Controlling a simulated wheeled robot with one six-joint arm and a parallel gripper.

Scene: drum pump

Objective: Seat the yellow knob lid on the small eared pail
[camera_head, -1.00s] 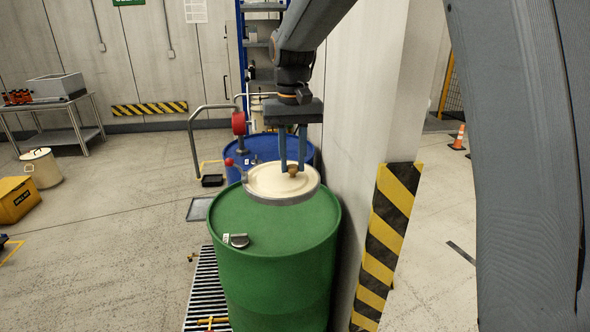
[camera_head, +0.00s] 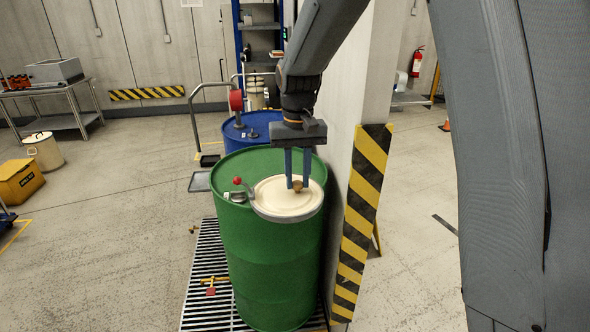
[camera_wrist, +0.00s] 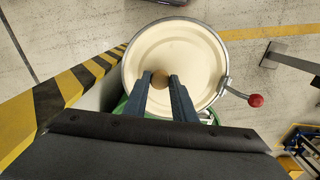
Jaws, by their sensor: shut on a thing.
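My gripper (camera_head: 298,187) is shut on the small tan knob (camera_wrist: 160,79) at the middle of a round cream lid (camera_head: 280,204). The lid looks cream rather than yellow. A grey rim band rings it, with a lever ending in a red ball (camera_wrist: 256,100) at its side. In the head view the lid appears over the right front part of the green drum's top (camera_head: 225,170); its height above it is hard to tell. In the wrist view the lid (camera_wrist: 200,60) looks level, with floor beyond its edge. I cannot clearly identify the small eared pail.
A cream lidded container (camera_head: 43,152) stands on the floor at left, by a yellow box (camera_head: 20,182). A blue drum (camera_head: 250,131) stands behind the green one. A striped pillar (camera_head: 362,200) is close on the right. A grating (camera_head: 205,290) lies under the green drum.

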